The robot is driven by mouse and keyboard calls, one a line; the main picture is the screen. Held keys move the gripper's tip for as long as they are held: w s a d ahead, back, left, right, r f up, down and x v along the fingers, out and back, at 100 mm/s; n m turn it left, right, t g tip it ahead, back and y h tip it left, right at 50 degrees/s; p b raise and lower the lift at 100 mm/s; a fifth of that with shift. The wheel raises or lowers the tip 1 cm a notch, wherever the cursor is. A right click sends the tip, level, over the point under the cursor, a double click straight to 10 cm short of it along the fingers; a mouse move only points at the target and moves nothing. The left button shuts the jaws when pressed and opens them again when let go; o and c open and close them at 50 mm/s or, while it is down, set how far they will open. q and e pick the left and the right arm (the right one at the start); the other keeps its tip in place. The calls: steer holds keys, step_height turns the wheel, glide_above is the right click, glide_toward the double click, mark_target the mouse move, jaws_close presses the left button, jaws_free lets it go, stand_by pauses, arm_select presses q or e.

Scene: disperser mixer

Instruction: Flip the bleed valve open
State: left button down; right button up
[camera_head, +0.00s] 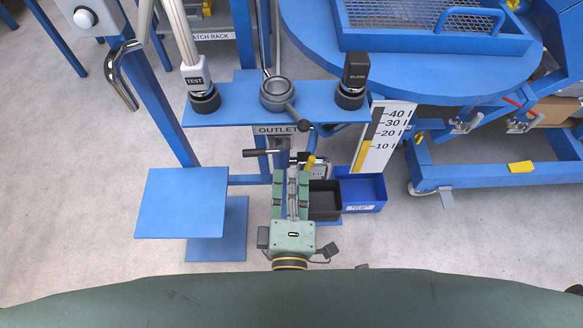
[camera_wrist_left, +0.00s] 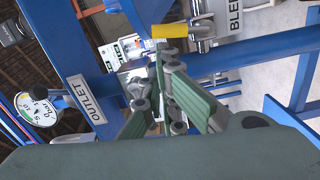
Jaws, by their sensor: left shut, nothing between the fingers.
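The bleed valve shows as a yellow-sleeved lever (camera_head: 310,163) just right of my fingertips in the head view. In the left wrist view the yellow lever (camera_wrist_left: 169,31) lies roughly level across the picture, joined to a metal valve body (camera_wrist_left: 202,32) beside a partly cut-off "BLEE" label (camera_wrist_left: 235,14). My left gripper (camera_head: 292,177) is green, shut and empty, below the outlet. In the left wrist view its fingertips (camera_wrist_left: 160,62) are just below the yellow lever in the picture; I cannot tell whether they touch it. My right gripper is not in view.
A blue beam (camera_head: 225,113) carries the OUTLET label (camera_head: 277,130). A black-gripped handle (camera_head: 262,153) sticks out left of my fingertips. A black bin (camera_head: 324,199) and blue bin (camera_head: 362,192) sit to the right. A blue platform (camera_head: 181,202) stands left. A pressure gauge (camera_wrist_left: 36,109) shows in the wrist view.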

arm_select(q)
steer(key=s, duration=0.9)
steer(key=shift+s+a, duration=0.25)
